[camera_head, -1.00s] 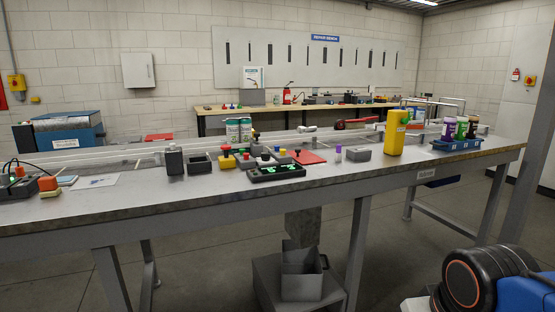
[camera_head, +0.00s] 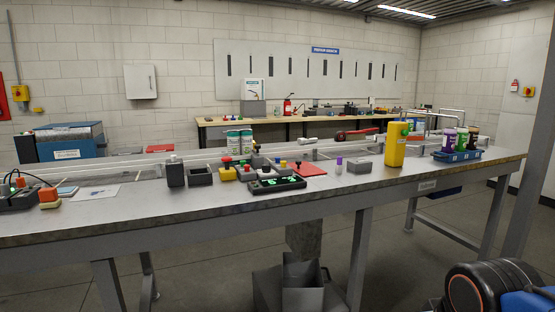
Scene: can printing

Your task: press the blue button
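Small coloured buttons sit in a cluster near the middle of the long grey workbench (camera_head: 120,215). A tiny blue button (camera_head: 277,160) shows there, close to a yellow one (camera_head: 283,163) and a red one. It is too small to make out its base clearly. A black control box (camera_head: 277,184) with green lit marks lies just in front of the cluster. A yellow button box (camera_head: 227,174) with a red top stands to its left. My gripper is not in view.
A dark bottle (camera_head: 175,171) and an open grey box (camera_head: 200,176) stand left of the buttons. A red plate (camera_head: 310,169), a grey block (camera_head: 358,167), a yellow canister (camera_head: 395,147) and a blue tray (camera_head: 457,156) are to the right. The bench's front strip is mostly clear.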

